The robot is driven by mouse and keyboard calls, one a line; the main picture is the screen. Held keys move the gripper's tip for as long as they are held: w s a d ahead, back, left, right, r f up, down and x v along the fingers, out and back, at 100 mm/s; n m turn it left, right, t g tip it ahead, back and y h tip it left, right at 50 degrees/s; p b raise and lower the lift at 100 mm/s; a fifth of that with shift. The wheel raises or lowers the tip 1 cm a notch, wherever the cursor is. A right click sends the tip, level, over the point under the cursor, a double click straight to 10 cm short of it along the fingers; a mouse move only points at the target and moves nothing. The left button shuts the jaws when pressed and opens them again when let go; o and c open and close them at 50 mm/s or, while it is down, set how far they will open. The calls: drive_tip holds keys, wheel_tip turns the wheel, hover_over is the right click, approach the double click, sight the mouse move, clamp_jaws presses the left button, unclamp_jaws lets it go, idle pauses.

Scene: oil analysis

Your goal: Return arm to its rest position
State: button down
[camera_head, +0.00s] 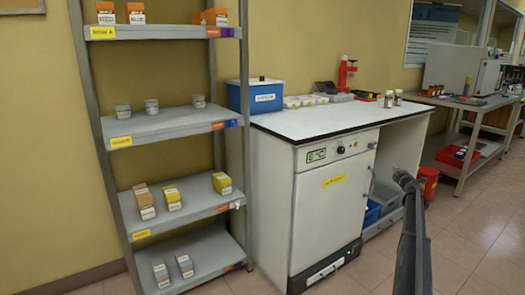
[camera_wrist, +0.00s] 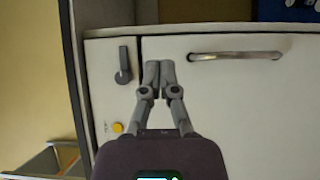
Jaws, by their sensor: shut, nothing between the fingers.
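My gripper (camera_wrist: 159,70) shows in the wrist view with its two grey fingers side by side, shut and empty. Behind the fingertips is a pale cabinet front (camera_wrist: 250,115) with a metal bar handle (camera_wrist: 236,56) to the right and a dark grey latch (camera_wrist: 123,66) to the left. I cannot tell how far the fingers are from that front. In the head view, a dark grey part of my arm rises at the lower right, in front of the floor and the bench; I cannot make out the fingers there.
A shelf rack (camera_head: 172,128) with boxes and small containers stands at the left. A white oven-like cabinet (camera_head: 330,205) sits under the worktop (camera_head: 330,118), which bears a blue box (camera_head: 262,97). A red bin (camera_head: 428,182) stands beyond. Tiled floor (camera_head: 485,225) is open at the right.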

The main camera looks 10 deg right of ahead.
drive_tip(key=s+a+f+m+g+h+p, duration=0.1)
drive_tip(key=s+a+f+m+g, duration=0.25)
drive_tip(key=a, duration=0.75)
drive_tip(key=s+a+m+g+h+p, duration=0.15)
drive_tip(key=s+a+m, duration=0.35)
drive_tip(key=a, duration=0.7)
drive_tip(key=s+a+f+m+g+h, duration=0.1)
drive_tip(key=s+a+f+m+g, duration=0.15)
drive_tip(key=a+m, duration=0.6)
drive_tip(key=s+a+f+n+g+y+p, duration=0.1)
drive_tip(key=s+a+f+g+y, duration=0.2)
drive_tip(key=s+a, duration=0.85)
drive_tip(key=s+a+f+n+g+y+p, duration=0.1)
drive_tip(key=s+a+f+g+y, duration=0.15)
drive_tip(key=s+a, duration=0.9)
drive_tip(key=s+a+f+g+y+p, duration=0.1)
drive_tip(key=s+a+f+g+y, duration=0.2)
drive_tip(key=s+a, duration=0.85)
drive_tip(key=w+a+r+p, duration=0.1)
drive_tip(key=w+r+p, duration=0.1)
drive_tip(key=r+p, duration=1.6)
drive_tip(key=w+a+r+g+p, duration=0.1)
drive_tip(key=w+a+r+p, duration=0.1)
drive_tip(key=r+p, duration=1.7)
drive_tip(key=shift+w+a+r, duration=0.15)
drive_tip(key=shift+w+r, duration=0.05)
drive_tip(key=shift+r, duration=0.7)
drive_tip(key=shift+s, duration=0.15)
